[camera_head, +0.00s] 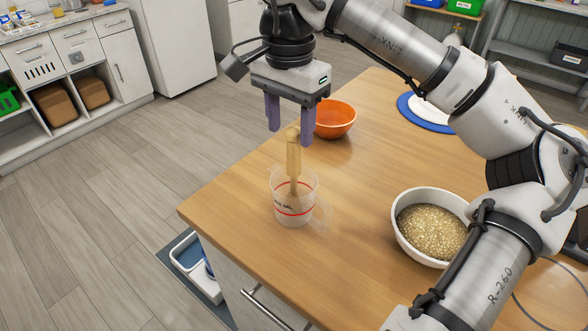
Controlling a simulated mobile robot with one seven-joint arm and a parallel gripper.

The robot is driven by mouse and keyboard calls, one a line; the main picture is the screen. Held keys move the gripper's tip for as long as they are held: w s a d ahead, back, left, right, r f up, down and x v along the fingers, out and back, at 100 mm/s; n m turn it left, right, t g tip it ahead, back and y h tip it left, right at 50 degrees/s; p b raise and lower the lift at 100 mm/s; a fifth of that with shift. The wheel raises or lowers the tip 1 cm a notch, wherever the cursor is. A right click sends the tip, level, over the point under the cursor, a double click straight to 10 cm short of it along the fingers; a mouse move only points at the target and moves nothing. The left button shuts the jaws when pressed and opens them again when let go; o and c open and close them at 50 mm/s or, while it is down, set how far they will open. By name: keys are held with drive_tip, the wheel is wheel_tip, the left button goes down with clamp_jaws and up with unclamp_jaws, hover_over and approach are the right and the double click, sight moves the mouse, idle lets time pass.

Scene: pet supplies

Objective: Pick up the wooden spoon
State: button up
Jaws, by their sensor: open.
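The wooden spoon (293,157) stands nearly upright in a clear measuring cup (280,207) with red lines, near the table's left edge. The top of the spoon shows between the fingertips in the picture. I cannot tell whether the spoon is at the same depth as the fingers. Nothing is visibly held.
An orange bowl (337,119) sits behind the gripper. A white bowl of grain (431,233) stands to the right of the cup, near my arm. A blue and white plate (436,116) lies farther back. The wooden table (357,194) is bare between cup and white bowl.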

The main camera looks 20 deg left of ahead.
sight(293, 152)
drive_tip(key=shift+d+f+p, duration=0.15)
drive_tip(key=shift+f+p, duration=0.3)
drive_tip(key=shift+f, duration=1.1)
drive_tip(key=shift+d+f+p, duration=0.1)
drive_tip(key=shift+f+p, duration=0.35)
drive_tip(key=shift+f, duration=1.05)
drive_tip(key=shift+c, duration=0.3)
clamp_jaws()
